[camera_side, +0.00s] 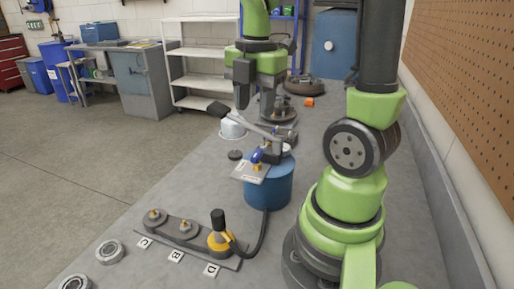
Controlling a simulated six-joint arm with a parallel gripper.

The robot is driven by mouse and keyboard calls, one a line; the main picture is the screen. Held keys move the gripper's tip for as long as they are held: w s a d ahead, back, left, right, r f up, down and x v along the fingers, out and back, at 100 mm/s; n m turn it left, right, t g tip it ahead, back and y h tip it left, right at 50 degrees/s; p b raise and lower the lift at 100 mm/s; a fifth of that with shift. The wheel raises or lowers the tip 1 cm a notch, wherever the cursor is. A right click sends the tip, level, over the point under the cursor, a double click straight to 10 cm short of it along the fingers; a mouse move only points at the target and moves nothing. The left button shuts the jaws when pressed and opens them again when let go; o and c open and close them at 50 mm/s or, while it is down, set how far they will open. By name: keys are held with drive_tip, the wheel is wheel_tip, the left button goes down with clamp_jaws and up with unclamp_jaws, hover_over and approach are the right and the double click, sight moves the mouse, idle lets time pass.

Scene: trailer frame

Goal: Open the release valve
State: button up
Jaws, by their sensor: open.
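The valve with a blue handle (257,155) sits beside a small labelled plate (251,173) on top of a blue cylindrical tank (268,187). A yellow fitting shows on the plate just below the handle. My gripper (254,105), dark grey on a green and black wrist, points down above and behind the valve. Its jaws are open and it appears apart from the blue handle. A long grey lever with a black grip (219,109) crosses between the gripper and the tank and partly hides what lies behind it.
Grey discs (110,251) lie at front left. A white bowl (232,128) stands behind the lever. The bench's left side is mostly clear.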

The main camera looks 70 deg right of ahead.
sight(257, 153)
drive_tip(key=shift+n, duration=0.8)
drive_tip(key=f, duration=0.7)
drive_tip(key=d+f, duration=0.1)
drive_tip(key=f, duration=0.2)
drive_tip(key=shift+f, duration=0.3)
clamp_jaws()
